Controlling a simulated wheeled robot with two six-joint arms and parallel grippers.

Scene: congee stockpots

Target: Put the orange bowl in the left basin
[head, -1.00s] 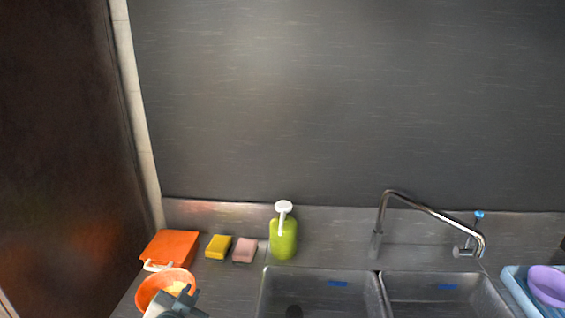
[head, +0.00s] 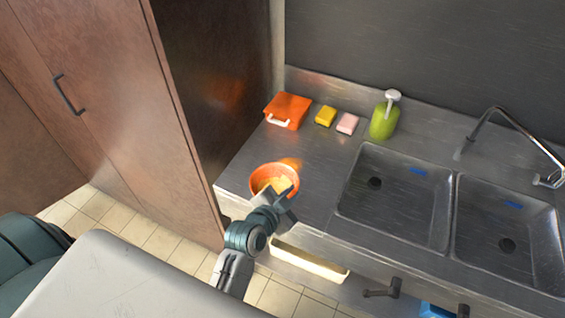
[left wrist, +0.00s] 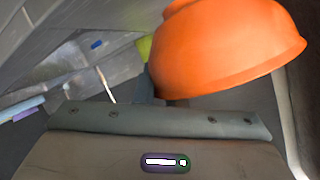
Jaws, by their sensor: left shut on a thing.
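The orange bowl (head: 262,172) is at the left part of the steel counter, with something yellow inside. My left gripper (head: 285,200) is shut on the bowl's near right rim. The bowl also fills the upper right of the left wrist view (left wrist: 220,50), where its outer side and rim show. I cannot tell whether it rests on the counter or is slightly above it. The left basin (head: 410,215) is to the bowl's right, empty, with a dark drain. My right gripper is not in view.
Behind the bowl are an orange box (head: 288,108), a yellow sponge (head: 325,116), a pink sponge (head: 347,123) and a green soap bottle (head: 384,122). A right basin (head: 505,235) and faucet (head: 515,128) are to the right. A tall brown cabinet (head: 190,110) borders the counter's left.

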